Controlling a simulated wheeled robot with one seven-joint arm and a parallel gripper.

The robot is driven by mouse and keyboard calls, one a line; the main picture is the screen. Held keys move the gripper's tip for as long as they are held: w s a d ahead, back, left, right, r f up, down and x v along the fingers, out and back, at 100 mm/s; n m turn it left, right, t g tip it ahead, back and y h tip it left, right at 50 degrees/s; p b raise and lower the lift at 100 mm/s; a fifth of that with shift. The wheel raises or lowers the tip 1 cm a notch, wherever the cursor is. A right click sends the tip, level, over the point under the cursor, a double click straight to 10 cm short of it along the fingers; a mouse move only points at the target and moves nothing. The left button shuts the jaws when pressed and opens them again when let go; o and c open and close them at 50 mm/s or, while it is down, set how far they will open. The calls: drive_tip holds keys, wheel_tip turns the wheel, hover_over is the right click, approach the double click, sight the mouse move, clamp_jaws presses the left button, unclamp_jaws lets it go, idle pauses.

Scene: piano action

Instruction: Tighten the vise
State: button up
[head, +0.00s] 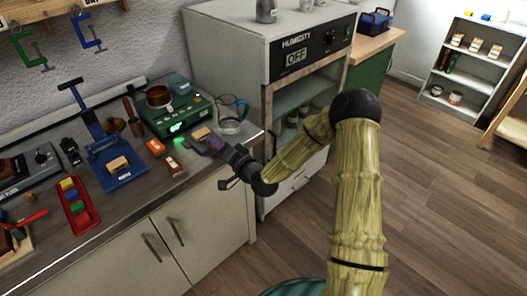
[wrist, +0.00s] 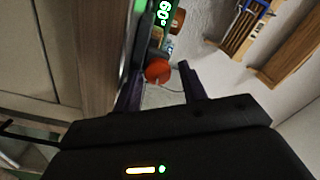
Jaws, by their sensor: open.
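No vise can be named with certainty. A blue bench device (head: 108,152) with a tall dark T-shaped handle stands on the counter at left, with a tan block on its base; its small front label is unreadable. A tool with a red lever (head: 28,218) lies at the counter's left edge, partly cut off. My gripper (head: 208,146) is over the counter's front right edge, well to the right of both. In the wrist view my gripper (wrist: 160,84) is open, with its fingers apart. A round orange-red thing (wrist: 158,70) shows beyond the fingers, and nothing is visibly held.
A green device (head: 175,115) with a lit display and a glass jug (head: 230,112) stand behind my gripper. A red tray (head: 75,207) of coloured blocks sits at left. The humidity cabinet (head: 237,65) rises at the counter's right end. Open wooden floor (head: 440,200) lies at right.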

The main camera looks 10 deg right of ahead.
drive_tip(key=shift+f, duration=0.25)
